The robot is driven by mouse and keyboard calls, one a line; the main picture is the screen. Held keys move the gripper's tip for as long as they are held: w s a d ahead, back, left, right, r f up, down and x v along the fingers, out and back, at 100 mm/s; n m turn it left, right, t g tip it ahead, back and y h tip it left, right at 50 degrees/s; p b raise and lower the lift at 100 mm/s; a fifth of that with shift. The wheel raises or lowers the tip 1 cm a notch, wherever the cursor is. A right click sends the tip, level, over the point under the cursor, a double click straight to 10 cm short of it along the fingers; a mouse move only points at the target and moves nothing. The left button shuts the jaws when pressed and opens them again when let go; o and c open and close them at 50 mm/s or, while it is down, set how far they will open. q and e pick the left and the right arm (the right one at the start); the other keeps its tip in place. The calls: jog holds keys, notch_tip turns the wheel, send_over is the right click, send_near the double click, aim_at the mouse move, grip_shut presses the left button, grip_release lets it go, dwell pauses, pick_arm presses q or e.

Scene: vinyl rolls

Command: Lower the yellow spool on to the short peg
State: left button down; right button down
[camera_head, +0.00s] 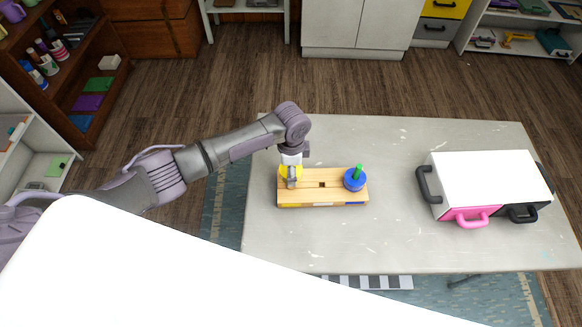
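A light wooden block (335,188) lies on the grey table, with a small square dark hole near its middle. A yellow spool (284,172) is at the block's left end, partly hidden by my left gripper (291,183). The gripper points down right over the spool, its fingertips at it. I cannot tell whether the fingers grip it, or whether the spool rests on the block or hangs just above. The short peg cannot be made out there. A blue spool (354,182) sits at the block's right end, with a green peg (358,171) sticking up from it. My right gripper is out of view.
A white-topped case (490,180) with black and pink handles stands on the right of the table (400,240). The table between block and case is clear. Shelves and cabinets line the back and left of the room.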

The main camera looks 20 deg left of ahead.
pick_arm(q)
jog(key=shift+f, duration=0.15)
jog(key=shift+f+b, duration=0.4)
jog(key=shift+f, duration=0.3)
jog(key=shift+f, duration=0.15)
dwell(0.3)
jog(key=shift+f+b, duration=0.55)
jog(key=shift+f, duration=0.2)
jog(key=shift+r, duration=0.1)
jog(key=shift+r+p, duration=0.15)
jog(key=shift+p, duration=0.25)
jog(key=shift+f, duration=0.2)
